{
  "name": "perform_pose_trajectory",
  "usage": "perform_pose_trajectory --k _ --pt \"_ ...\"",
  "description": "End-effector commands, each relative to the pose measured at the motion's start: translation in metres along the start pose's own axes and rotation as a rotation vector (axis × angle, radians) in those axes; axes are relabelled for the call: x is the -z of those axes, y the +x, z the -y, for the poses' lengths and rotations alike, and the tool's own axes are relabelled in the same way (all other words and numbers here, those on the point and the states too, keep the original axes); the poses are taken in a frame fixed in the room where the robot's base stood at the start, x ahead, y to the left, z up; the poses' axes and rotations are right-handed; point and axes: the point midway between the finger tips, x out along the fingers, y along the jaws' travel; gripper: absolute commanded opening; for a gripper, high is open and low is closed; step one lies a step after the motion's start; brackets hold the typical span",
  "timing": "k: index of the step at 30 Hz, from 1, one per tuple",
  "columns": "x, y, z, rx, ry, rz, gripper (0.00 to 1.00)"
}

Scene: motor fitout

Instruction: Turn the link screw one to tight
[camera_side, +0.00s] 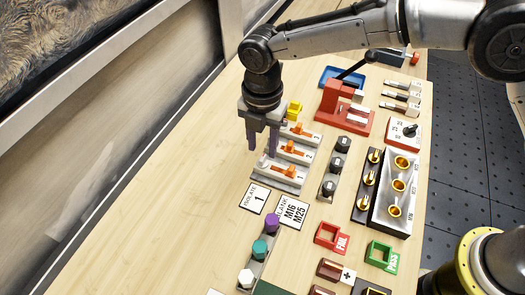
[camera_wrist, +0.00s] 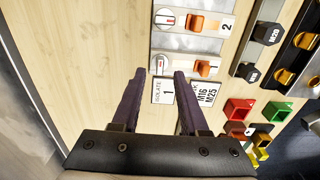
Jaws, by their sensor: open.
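The unit marked 1 (camera_side: 286,180) is a pale bar with an orange link block (camera_side: 288,169). In the wrist view the orange block (camera_wrist: 204,69) sits right of a round white screw head (camera_wrist: 160,64) with a red mark, which appears to be link screw one. My gripper (camera_side: 262,153) is open with its purple fingers pointing down over the left end of this unit. In the wrist view its fingertips (camera_wrist: 161,75) lie either side of the screw head in the picture. The gap in height is hard to judge, and nothing is held.
Units 2 (camera_side: 292,151) and 3 (camera_side: 301,131) stand behind unit 1. An ISOLATE 1 card (camera_side: 255,198) and an M16 M25 card (camera_side: 289,211) lie in front. Black plugs (camera_side: 330,189) stand to the right. The table at left is clear.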

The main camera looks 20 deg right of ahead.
Motion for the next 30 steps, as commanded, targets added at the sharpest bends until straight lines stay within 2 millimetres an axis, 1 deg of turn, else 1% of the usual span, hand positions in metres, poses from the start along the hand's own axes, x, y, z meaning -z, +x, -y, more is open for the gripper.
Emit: perform_pose_trajectory --k 1,3,6,11,18,20,24,26,30 --pt "0.0 0.009 0.001 0.003 0.0 0.0 0.44" --pt "0.0 0.018 0.001 0.004 0.0 0.0 0.44" --pt "0.0 0.027 0.001 0.003 0.0 0.0 0.44" --pt "0.0 0.034 0.0 0.001 0.0 0.0 0.44" --pt "0.0 0.034 0.0 0.0 0.0 0.0 0.44" --pt "0.0 0.034 0.0 0.0 0.0 0.0 0.35" --pt "0.0 0.034 0.0 0.0 0.0 0.0 0.1" --pt "0.0 0.034 0.0 0.0 0.0 0.0 0.0" --pt "0.0 0.034 0.0 0.0 0.0 0.0 0.0"
